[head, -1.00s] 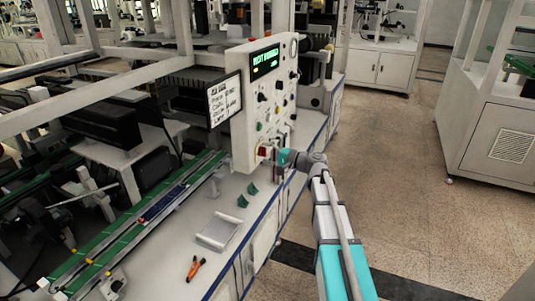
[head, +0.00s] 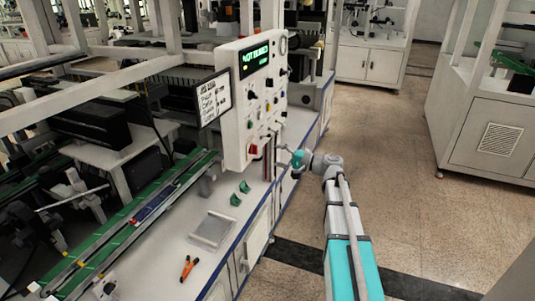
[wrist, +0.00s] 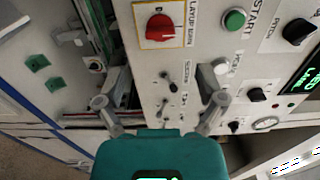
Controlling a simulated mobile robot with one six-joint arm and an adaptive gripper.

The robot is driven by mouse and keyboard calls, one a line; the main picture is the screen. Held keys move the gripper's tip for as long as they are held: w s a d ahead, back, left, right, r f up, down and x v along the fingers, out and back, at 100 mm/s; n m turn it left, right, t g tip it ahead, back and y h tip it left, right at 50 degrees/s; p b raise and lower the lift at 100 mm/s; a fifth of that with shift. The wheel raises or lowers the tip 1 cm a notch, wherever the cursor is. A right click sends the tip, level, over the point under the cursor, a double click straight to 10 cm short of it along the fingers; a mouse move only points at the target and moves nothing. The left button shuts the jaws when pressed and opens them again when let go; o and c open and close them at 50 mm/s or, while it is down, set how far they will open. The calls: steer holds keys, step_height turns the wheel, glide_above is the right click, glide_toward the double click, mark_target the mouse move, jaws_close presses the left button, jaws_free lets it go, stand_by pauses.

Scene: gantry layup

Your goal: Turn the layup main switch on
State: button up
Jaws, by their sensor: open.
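The layup main switch is a red rotary knob (wrist: 160,27) on a pale, yellow-edged plate labelled LAYUP MAIN in the wrist view. In the head view the red switch (head: 252,150) is low on the white control panel (head: 236,130). My gripper (wrist: 160,100) is open and empty, its fingers spread apart over the panel's lower part, with the knob beyond them. In the head view my gripper (head: 296,159) is to the right of the switch, apart from it. I cannot tell for sure which position the knob is in.
A green START button (wrist: 234,19), black knobs (wrist: 298,31) and small toggles (wrist: 166,80) are near the switch. The lit green display (head: 256,58) tops the panel. Pliers (head: 188,268) and green brackets (head: 240,193) lie on the bench. Floor to the right is clear.

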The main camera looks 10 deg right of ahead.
steer(key=v, duration=0.4)
stand_by(0.5)
steer(key=s+a+f+n+g+h+p, duration=0.35)
steer(key=s+a+f+g+h, duration=0.3)
steer(key=s+a+f, duration=0.35)
steer(key=s+f+n+g+h+p, duration=0.2)
steer(key=s+h, duration=0.6)
steer(key=s, duration=0.4)
steer(key=shift+d+f+n+g, duration=0.35)
steer(key=shift+f+n+g, duration=0.2)
steer(key=shift+n+g, duration=0.45)
stand_by(0.7)
